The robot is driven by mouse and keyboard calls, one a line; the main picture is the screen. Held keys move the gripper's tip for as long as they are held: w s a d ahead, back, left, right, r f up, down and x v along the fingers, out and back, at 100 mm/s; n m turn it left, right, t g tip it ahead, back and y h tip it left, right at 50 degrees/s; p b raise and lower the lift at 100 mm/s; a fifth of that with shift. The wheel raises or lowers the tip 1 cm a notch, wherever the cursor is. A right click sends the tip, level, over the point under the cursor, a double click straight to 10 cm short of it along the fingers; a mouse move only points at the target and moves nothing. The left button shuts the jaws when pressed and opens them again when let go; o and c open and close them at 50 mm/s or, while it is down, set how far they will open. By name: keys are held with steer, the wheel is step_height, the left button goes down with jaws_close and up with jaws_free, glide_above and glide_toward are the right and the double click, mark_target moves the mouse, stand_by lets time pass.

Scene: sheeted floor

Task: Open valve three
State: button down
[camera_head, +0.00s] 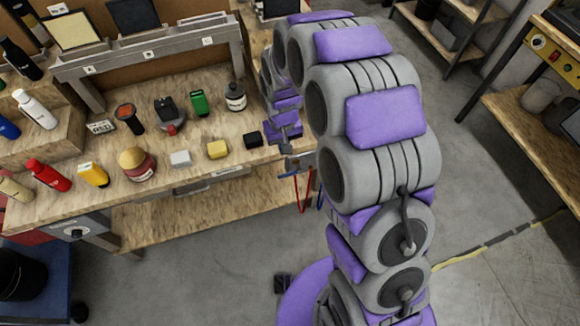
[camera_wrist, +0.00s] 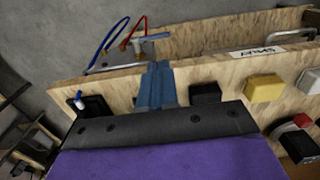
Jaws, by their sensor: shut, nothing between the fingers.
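A pipe fitting with a blue lever handle (camera_wrist: 150,38) shows beyond the wooden edge in the wrist view. A red hose (camera_wrist: 140,27) and a blue hose (camera_wrist: 116,34) run at it. In the head view the red hose (camera_head: 302,192) hangs off the workbench's right end. I cannot read a number on this fitting, so I cannot tell whether it is valve three. My gripper (camera_head: 288,153) is over the bench's right end, and its blue fingers show in the wrist view (camera_wrist: 156,72). They are shut and empty, apart from the lever in the picture.
The workbench (camera_head: 240,165) carries several blocks and bottles. A black block (camera_head: 253,140) and a yellow block (camera_head: 217,149) lie near its front right, close to my gripper. A shelf (camera_head: 540,110) stands at the right. The grey floor (camera_head: 220,265) before the bench is mostly clear.

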mark_target(282, 175)
steer(key=shift+w+f, duration=0.55)
steer(key=shift+f, duration=0.2)
steer(key=shift+a, duration=0.1)
step_height(282, 175, down, 14)
steer(key=b, duration=0.3)
stand_by(0.3)
steer(key=shift+s+a+f+p, duration=0.1)
steer(key=shift+a+f+p, duration=0.1)
steer(key=shift+f+p, duration=0.3)
steer(key=shift+r, duration=0.2)
